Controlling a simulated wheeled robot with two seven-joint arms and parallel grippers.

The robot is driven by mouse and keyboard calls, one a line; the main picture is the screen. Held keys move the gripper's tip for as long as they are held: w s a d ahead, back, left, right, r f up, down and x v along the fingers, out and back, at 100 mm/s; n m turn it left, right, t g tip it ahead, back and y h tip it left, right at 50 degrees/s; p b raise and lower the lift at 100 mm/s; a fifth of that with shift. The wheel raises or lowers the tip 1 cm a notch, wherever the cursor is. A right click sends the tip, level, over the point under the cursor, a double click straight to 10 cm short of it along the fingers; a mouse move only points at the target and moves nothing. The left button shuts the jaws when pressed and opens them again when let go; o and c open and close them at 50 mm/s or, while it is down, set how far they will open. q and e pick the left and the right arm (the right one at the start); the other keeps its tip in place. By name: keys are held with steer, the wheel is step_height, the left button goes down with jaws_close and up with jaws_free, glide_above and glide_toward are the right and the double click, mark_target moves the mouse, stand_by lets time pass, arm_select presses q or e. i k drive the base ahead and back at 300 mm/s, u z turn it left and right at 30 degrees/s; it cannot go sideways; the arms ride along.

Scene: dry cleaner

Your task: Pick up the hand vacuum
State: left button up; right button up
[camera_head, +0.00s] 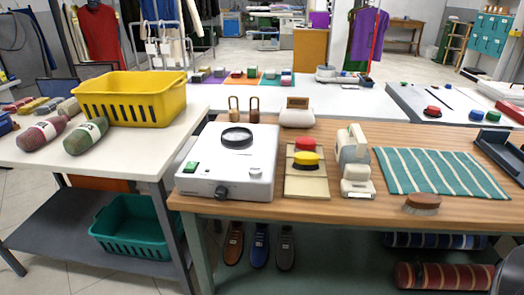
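The hand vacuum appears to be the cream-white device (357,175) with grey parts, standing on the wooden table (300,208) right of centre. A handle-like upper part rises at its back. It stands apart from the beige board on its left and the striped cloth on its right. Neither of my grippers can be made out, and nothing is touching the device. A grey rounded shape cut off at the lower right edge may be part of my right arm; no fingers show there.
Left of the device are a beige board (307,187) with red and yellow knobbed pieces and a white appliance (228,163). On its right are a striped green cloth (437,172) and a brush (422,203). A yellow basket (131,98) stands on the left table.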

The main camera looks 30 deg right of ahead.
mark_target(353, 156)
steer(key=u, duration=2.2)
steer(key=k, duration=2.05)
steer(key=z, duration=1.5)
